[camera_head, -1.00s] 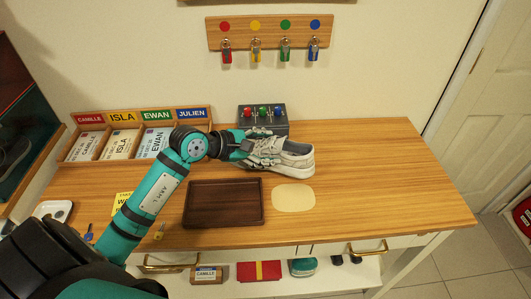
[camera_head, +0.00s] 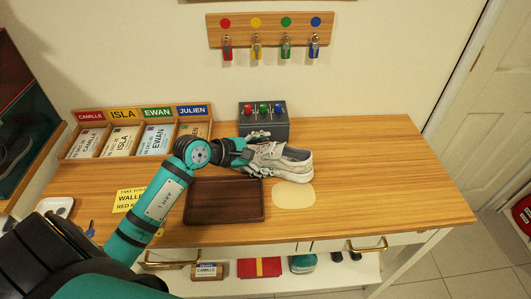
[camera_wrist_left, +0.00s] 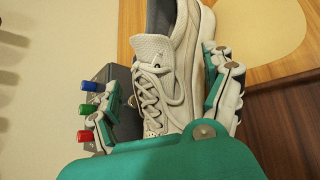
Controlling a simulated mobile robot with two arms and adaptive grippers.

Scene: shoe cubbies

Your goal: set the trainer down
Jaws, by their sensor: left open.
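The trainer (camera_head: 290,163), white-grey with laces, sits upright on the wooden table, just behind the pale oval mat (camera_head: 293,196). Its heel points right and its toe end is partly hidden by my left gripper (camera_head: 252,148). In the left wrist view the trainer (camera_wrist_left: 165,80) lies between the two spread fingers of my left gripper (camera_wrist_left: 165,90). The right finger is close along the shoe's side; I cannot tell whether it touches. The left finger stands apart from it. My right gripper is not in view.
A dark brown tray (camera_head: 225,217) lies in front of the gripper. A grey box with coloured knobs (camera_head: 264,123) stands close behind the gripper. A name-labelled rack (camera_head: 137,115) is at the back left. The table's right side is clear.

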